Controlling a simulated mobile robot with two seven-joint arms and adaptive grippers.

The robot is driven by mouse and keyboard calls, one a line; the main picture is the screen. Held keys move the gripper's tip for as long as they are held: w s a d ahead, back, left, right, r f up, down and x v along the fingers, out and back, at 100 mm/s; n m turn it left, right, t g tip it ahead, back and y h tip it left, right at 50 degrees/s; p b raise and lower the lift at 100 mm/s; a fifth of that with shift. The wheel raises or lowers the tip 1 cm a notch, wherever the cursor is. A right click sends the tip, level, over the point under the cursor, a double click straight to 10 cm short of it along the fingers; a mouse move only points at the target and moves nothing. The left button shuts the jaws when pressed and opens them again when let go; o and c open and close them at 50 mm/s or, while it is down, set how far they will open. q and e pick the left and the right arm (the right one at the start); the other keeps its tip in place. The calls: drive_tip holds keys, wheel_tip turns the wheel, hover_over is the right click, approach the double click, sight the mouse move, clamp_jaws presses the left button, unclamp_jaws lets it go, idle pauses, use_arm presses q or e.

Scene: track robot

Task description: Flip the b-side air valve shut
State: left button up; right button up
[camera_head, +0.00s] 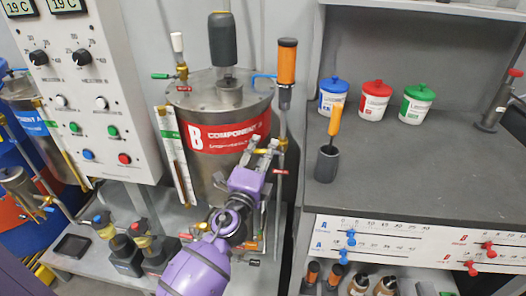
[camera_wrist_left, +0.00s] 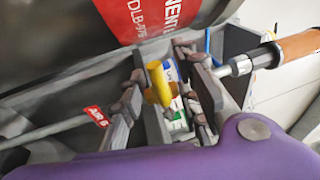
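The b-side air valve has a yellow handle, seen in the left wrist view (camera_wrist_left: 159,84). A red tag (camera_wrist_left: 97,116) on a grey pipe beside it seems to read "AIR B". In the head view the valve is largely hidden by my left gripper (camera_head: 262,150), in front of the right side of the steel B tank (camera_head: 205,170). In the left wrist view the gripper's fingers (camera_wrist_left: 164,100) are apart, on either side of the yellow handle, with gaps visible. Whether a finger touches it I cannot tell. My right gripper is not in view.
An orange-handled rod (camera_head: 286,62) stands upright just right of the tank. A control panel (camera_head: 90,100) is at the left. A grey worktop (camera_head: 400,160) at the right holds three lidded pots (camera_head: 375,100) and a dark cup (camera_head: 326,165) with an orange-handled tool.

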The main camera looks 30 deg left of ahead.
use_arm(q)
drive_tip(key=v, duration=1.2)
idle(0.5)
